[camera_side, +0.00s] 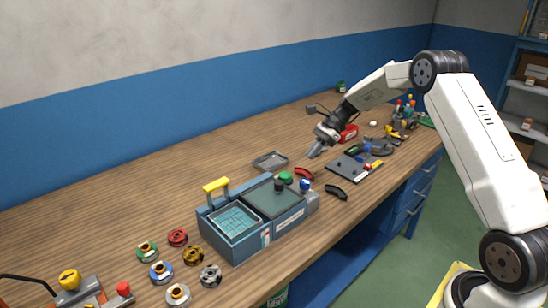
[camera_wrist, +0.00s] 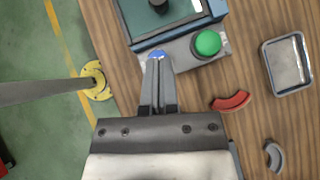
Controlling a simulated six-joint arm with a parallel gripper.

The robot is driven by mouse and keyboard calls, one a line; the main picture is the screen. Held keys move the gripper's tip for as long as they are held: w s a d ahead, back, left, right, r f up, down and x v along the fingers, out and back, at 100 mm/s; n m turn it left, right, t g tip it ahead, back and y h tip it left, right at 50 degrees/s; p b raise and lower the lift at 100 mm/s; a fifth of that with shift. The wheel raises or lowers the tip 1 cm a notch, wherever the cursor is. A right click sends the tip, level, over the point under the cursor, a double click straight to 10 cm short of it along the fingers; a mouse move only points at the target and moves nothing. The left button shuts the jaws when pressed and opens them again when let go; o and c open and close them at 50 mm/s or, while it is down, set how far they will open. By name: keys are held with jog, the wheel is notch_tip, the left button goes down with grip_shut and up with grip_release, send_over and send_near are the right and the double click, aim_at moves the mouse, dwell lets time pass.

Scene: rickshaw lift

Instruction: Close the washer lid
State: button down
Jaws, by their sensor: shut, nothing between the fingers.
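The washer (camera_side: 228,244) is a blue-grey box near the front edge of the bench. Its left bay shows an open teal mesh basket (camera_side: 236,219), with a yellow handle (camera_side: 216,184) standing behind it. A dark green panel with a black knob, seemingly the lid (camera_side: 268,201), lies over the right part. A green button (camera_side: 286,178) and a blue button (camera_side: 305,184) sit at the right end. My gripper (camera_side: 315,151) is shut and empty, above the bench right of the washer. In the wrist view, its fingertips (camera_wrist: 158,62) overlap the blue button; contact cannot be told.
A grey tray (camera_side: 270,160) lies behind the washer. Red (camera_side: 304,174) and black (camera_side: 336,191) curved pieces lie to its right, before a dark board (camera_side: 355,166). Several spools (camera_side: 178,238) stand at the left front. The bench behind the washer's left end is clear.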

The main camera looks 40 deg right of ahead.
send_near(255, 197)
jog(key=shift+s+d+f, duration=0.55)
jog(key=shift+d+f, duration=0.25)
jog(key=shift+d, duration=0.1)
jog(key=shift+s+d+f, duration=0.55)
jog(key=shift+d+f, duration=0.2)
jog(key=shift+d, duration=0.15)
jog(key=a, duration=1.3)
jog(key=shift+a, duration=0.4)
jog(key=shift+r, duration=0.15)
jog(key=v, duration=1)
jog(key=shift+d, duration=0.4)
